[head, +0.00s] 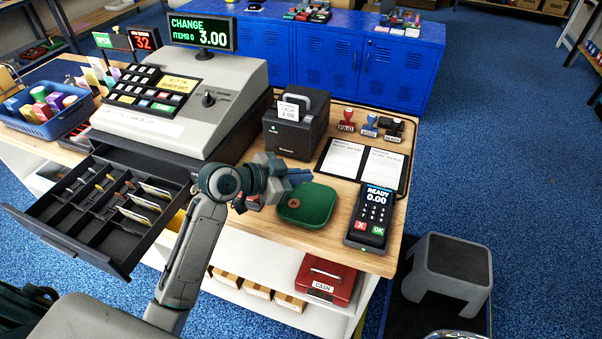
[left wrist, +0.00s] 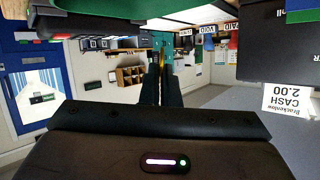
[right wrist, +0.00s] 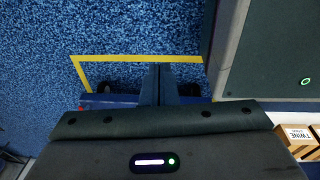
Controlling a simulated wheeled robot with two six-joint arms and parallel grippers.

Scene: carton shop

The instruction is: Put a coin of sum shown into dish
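The green dish (head: 318,213) sits on the wooden counter, with one copper-brown coin (head: 294,203) in it. My left gripper (head: 300,178) is just above the dish's back edge. In the left wrist view its fingers are close together, with a thin gold coin (left wrist: 162,59) seen edge-on between the tips. The open cash drawer (head: 60,238) holds coins and notes in compartments. The register display (head: 203,34) reads CHANGE 3.00, ITEMS 0. My right gripper (right wrist: 163,68) has its fingers together with nothing seen between them, over the blue floor.
A card terminal (head: 371,215) reading READY 0.00 stands right of the dish. A black printer (head: 296,130) with a CASH 2.00 slip stands behind it. A red cash box (head: 325,280) is below the counter.

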